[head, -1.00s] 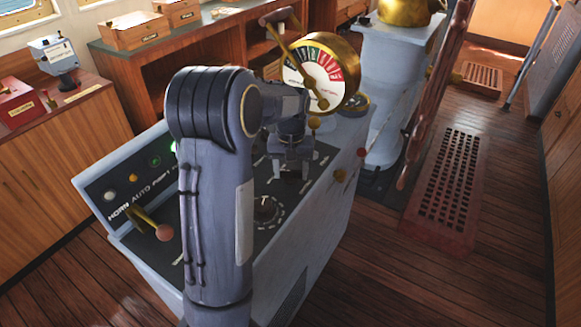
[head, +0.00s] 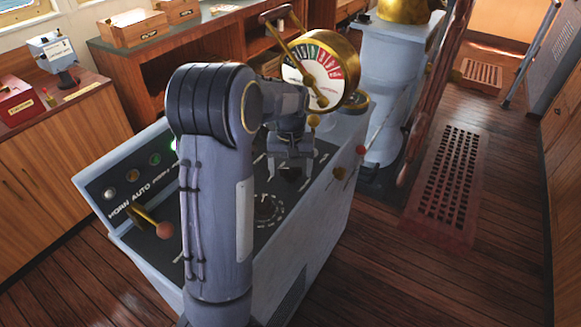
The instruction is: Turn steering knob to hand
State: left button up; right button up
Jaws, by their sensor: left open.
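The blue-grey console (head: 318,225) stands in the middle of the head view with a dark sloping top. A dark round knob (head: 266,207) with a white dial ring sits on that top, just right of my left forearm. Another dark knob (head: 289,174) shows farther back, directly under my left gripper (head: 291,168). My left gripper points down, open, close above or around that far knob; I cannot tell whether it touches. Which knob is the steering knob cannot be read. My left arm hides much of the console's middle. My right gripper is not in view.
A brass lever with a red ball (head: 164,230) stands at the console's left front. A brass telegraph dial (head: 330,72) with a tall handle rises behind the gripper. A wooden wheel (head: 432,100) stands to the right. Open plank floor lies at right front.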

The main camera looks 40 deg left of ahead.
aim_at(290, 169)
pick_arm(q)
notch_tip(290, 169, up, 7)
jog(key=shift+r, duration=0.4)
dwell(0.6)
jog(key=s+d+m+t+h, duration=0.2)
jog(key=s+d+m, duration=0.1)
jog(key=s+d, duration=0.6)
jog(key=s+d+m+t+h, duration=0.1)
jog(key=s+d+m+t, duration=0.1)
jog(key=s+d, duration=0.7)
jog(key=s+t, duration=0.1)
jog(key=s, duration=0.3)
jog(key=shift+s+d+f+m+t+h, duration=0.15)
jog(key=shift+s+f+m+t+h, duration=0.15)
jog(key=shift+s+f+m+h, duration=0.1)
